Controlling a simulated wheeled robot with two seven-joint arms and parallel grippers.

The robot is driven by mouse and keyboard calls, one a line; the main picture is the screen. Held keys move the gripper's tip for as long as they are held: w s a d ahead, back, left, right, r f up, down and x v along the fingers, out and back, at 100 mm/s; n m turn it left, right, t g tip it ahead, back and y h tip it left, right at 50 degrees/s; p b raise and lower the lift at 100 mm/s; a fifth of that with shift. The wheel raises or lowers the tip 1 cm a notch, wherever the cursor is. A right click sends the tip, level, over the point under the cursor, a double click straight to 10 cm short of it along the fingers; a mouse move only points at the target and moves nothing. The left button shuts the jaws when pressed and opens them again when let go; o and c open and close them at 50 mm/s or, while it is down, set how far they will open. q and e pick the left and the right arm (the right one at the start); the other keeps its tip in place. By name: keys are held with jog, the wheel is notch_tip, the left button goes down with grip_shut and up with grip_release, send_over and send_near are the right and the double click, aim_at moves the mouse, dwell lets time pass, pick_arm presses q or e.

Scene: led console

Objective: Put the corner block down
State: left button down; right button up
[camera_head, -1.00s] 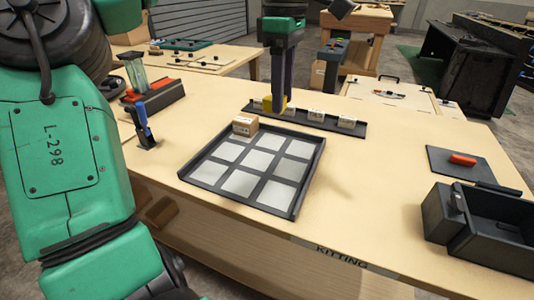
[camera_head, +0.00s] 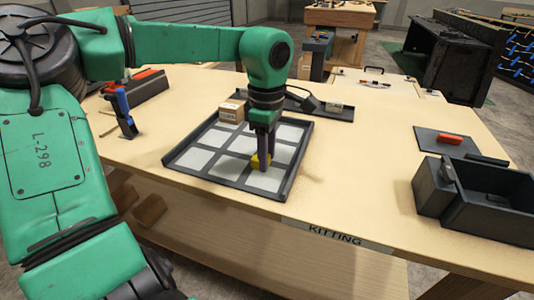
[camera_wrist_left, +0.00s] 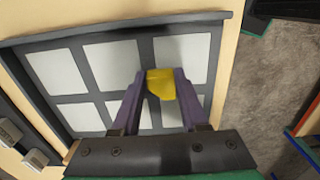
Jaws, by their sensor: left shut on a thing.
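The yellow corner block (camera_head: 261,162) is held between the fingertips of my left gripper (camera_head: 264,160). It also shows in the left wrist view (camera_wrist_left: 161,84), where the purple-grey fingers grip it from both sides. The gripper points down over the front-right part of the dark grid tray (camera_head: 291,181), which has pale square cells. I cannot tell whether the block touches the tray. My right gripper is not in view.
A dark rack strip (camera_head: 344,118) with a small labelled block (camera_head: 334,107) lies behind the tray, partly hidden by my arm. At right are a black bin (camera_head: 475,200) and a red piece (camera_head: 450,140) on a dark mat. A blue-handled tool (camera_head: 123,110) stands left.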

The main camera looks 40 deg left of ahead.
pick_arm(q)
jog(key=shift+c, duration=2.2)
grip_release()
jog(key=shift+f, duration=0.1)
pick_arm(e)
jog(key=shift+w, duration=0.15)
pick_arm(q)
jog(key=shift+r, duration=0.25)
notch_tip(320, 180, up, 12)
jog(key=p, duration=0.2)
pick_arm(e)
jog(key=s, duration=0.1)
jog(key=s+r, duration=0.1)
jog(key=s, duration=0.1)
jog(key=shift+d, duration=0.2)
pick_arm(q)
jog(key=shift+f, duration=0.1)
